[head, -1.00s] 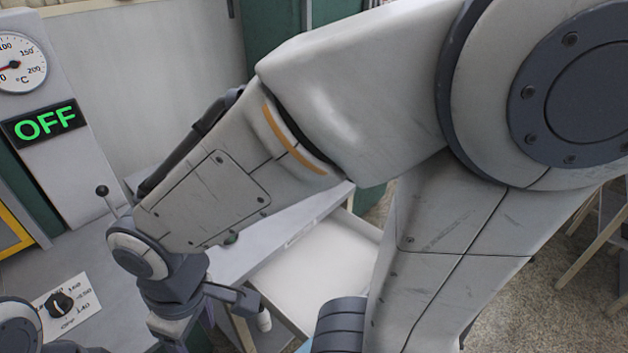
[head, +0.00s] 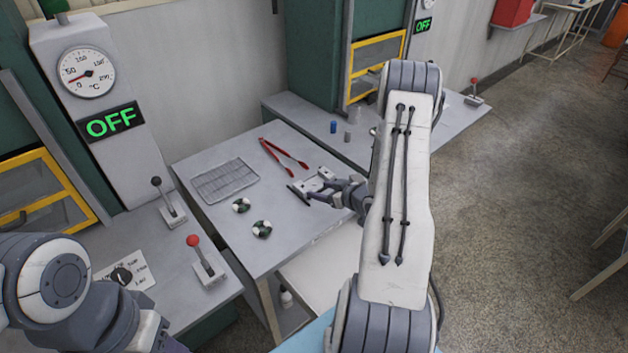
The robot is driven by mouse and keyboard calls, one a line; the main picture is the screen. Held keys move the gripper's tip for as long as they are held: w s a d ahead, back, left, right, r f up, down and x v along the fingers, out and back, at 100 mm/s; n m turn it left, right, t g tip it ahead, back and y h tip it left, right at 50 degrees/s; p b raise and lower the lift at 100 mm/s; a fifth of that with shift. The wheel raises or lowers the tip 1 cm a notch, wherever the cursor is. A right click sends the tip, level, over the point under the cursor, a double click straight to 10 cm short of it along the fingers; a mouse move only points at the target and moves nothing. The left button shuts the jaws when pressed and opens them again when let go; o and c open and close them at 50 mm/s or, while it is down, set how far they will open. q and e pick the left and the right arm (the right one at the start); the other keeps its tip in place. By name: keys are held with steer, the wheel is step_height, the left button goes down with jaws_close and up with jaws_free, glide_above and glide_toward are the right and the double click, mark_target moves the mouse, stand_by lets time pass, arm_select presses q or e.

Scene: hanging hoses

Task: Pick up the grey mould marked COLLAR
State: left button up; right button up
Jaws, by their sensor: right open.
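A pale grey block (head: 316,178), possibly the mould, lies on the middle table beside the red tongs. No COLLAR marking can be read on it at this size. My right gripper (head: 308,187) is open at this block, with a dark finger on its near left side. The arm and wrist come in from the right, and I cannot tell whether the fingers touch the block. My left arm shows at the lower left, but its gripper is not in view.
On the middle table (head: 217,217) lie a wire rack (head: 225,181), red tongs (head: 270,149) and two green-and-white rings (head: 262,229). Small blue (head: 333,127) and grey (head: 348,137) cylinders stand on the table behind. A red-knobbed lever (head: 206,268) rises at the left.

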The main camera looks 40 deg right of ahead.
mark_target(301, 189)
steer(key=p+x, duration=0.1)
steer(key=x, duration=0.3)
steer(key=shift+w+f, duration=0.15)
steer(key=shift+w, duration=0.1)
steer(key=p+x, duration=0.2)
steer(key=x, duration=0.2)
steer(key=shift+w+a+f, duration=0.2)
steer(key=shift+f, duration=0.1)
steer(key=shift+w+f, duration=0.2)
steer(key=shift+w, duration=0.05)
steer(key=c, duration=1)
jaws_close()
steer(key=shift+a, duration=0.25)
